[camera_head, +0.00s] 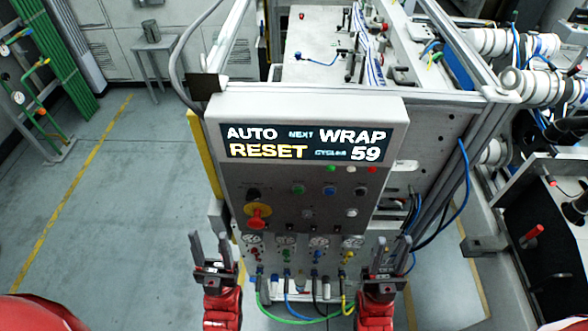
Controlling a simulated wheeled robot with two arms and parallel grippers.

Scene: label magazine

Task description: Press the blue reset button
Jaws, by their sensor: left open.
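The blue button (330,190) is on the front of the grey control panel (380,165), below the display and right of a green button (298,190). Nothing covers it. My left gripper (210,241) is below and left of the panel's buttons, fingers apart and empty. My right gripper (392,243) is below and right of the blue button, fingers apart and empty. Neither gripper touches the button. The display (305,143) reads AUTO, NEXT WRAP, RESET and 59.
A red emergency stop (258,216) on a yellow base and a black knob (253,194) are at the panel's left. Gauges (319,242) and coloured hoses (290,318) lie between my grippers. Open floor (130,210) is left.

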